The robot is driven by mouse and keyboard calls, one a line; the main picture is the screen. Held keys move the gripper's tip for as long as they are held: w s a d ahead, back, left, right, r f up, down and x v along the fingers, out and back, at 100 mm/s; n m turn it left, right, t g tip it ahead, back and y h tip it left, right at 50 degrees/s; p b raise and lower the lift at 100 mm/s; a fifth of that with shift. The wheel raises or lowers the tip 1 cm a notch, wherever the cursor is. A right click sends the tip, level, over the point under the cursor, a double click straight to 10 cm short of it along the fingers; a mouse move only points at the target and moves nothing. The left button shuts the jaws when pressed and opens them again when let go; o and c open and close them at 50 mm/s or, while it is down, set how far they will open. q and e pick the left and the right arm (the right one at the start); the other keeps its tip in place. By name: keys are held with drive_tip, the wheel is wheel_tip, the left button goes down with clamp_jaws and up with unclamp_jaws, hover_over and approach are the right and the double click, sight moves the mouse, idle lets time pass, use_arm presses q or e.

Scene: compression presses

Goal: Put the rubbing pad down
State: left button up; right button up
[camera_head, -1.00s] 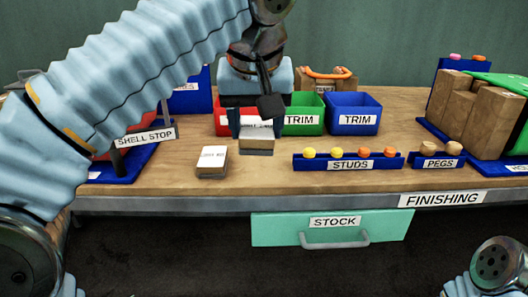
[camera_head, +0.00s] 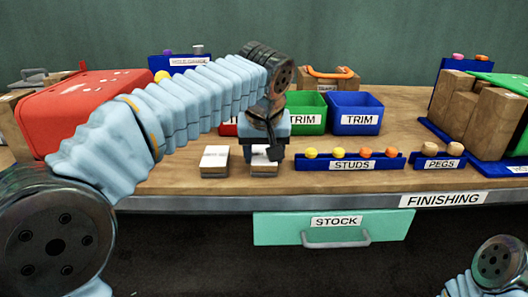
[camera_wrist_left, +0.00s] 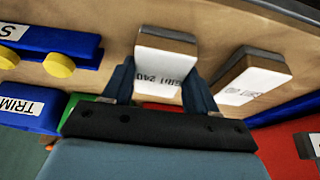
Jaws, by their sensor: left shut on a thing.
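My left gripper (camera_head: 268,152) points down at the table's front part, its fingers on either side of a rubbing pad (camera_head: 263,170). The pad is a block with a white labelled top and brown and grey sides. In the left wrist view this pad (camera_wrist_left: 165,54), marked 240, sits between the two blue fingers. It is level and at or very near the tabletop; I cannot tell whether it touches. A second, similar pad (camera_head: 214,160) lies just left of it in the head view, with a small gap. It also shows in the wrist view (camera_wrist_left: 250,76). My right gripper is out of view.
A blue studs rack (camera_head: 350,165) stands to the right, then a pegs rack (camera_head: 437,163). Red, green (camera_head: 306,119) and blue (camera_head: 355,118) bins stand behind. A red box-like thing (camera_head: 75,100) is at the left. Bare tabletop (camera_head: 160,180) lies left of the pads.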

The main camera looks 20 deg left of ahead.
use_arm(q)
drive_tip(key=o, duration=1.3)
drive_tip(key=v, duration=1.2)
